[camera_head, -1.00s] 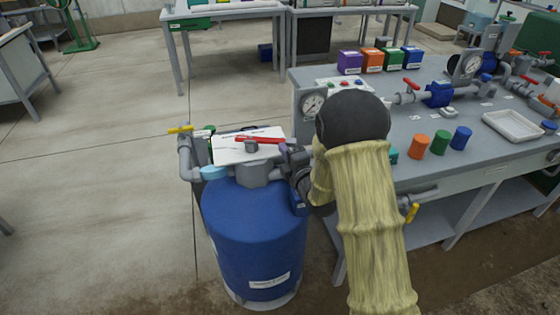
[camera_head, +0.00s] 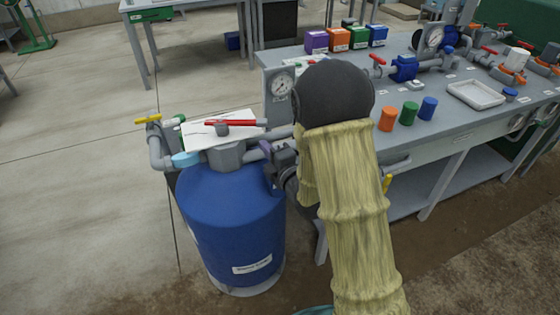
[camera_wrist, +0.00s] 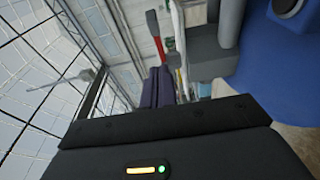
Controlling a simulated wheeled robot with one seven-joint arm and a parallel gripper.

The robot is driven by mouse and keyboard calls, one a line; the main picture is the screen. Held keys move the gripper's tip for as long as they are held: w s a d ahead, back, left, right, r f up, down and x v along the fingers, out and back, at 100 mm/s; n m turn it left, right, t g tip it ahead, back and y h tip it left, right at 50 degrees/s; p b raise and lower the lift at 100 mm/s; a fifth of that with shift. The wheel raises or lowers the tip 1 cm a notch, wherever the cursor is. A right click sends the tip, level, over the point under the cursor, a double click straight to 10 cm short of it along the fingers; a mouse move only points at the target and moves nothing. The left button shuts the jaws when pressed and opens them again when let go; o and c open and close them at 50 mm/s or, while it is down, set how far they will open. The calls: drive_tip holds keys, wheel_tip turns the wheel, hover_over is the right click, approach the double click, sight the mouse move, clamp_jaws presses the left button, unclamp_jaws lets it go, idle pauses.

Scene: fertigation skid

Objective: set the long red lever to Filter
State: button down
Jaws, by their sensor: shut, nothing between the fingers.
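The long red lever (camera_head: 232,123) lies roughly level across the grey valve head on top of the blue tank (camera_head: 232,215). It also shows in the wrist view (camera_wrist: 156,40), beyond the fingertips. A white plate (camera_head: 205,135) sits under and behind the lever; its lettering is too small to read, so I cannot tell which position the lever points to. My gripper (camera_head: 266,150) is at the right of the valve head, below and right of the lever, apparently apart from it. Its purple fingers (camera_wrist: 159,86) are shut and empty in the wrist view. My forearm hides part of the bench edge.
A yellow-handled valve (camera_head: 148,120) and pipe stand left of the tank. The grey bench (camera_head: 440,125) on the right carries gauges, pipes, colored blocks and a white tray (camera_head: 476,94). The floor left of the tank is clear.

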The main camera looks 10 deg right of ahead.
drive_tip(key=s+d, duration=0.1)
drive_tip(key=s, duration=0.1)
drive_tip(key=s+d, duration=0.1)
drive_tip(key=d, duration=0.1)
drive_tip(key=shift+s+d, duration=0.2)
drive_tip(key=shift+s, duration=0.15)
drive_tip(key=s+d+f+m+g+h, duration=0.5)
drive_tip(key=d+m+g+h, duration=0.2)
drive_tip(key=m, duration=0.6)
drive_tip(key=s+d+m+g, duration=0.2)
drive_tip(key=s+m+g, duration=0.4)
drive_tip(key=s+m, duration=0.55)
wheel_tip(320, 180, up, 26)
drive_tip(key=s+n+p, duration=0.1)
drive_tip(key=s+p, duration=0.1)
drive_tip(key=p, duration=2.3)
drive_tip(key=shift+a+g+h, duration=0.15)
drive_tip(key=shift+g+h, duration=0.15)
drive_tip(key=shift+g, duration=0.1)
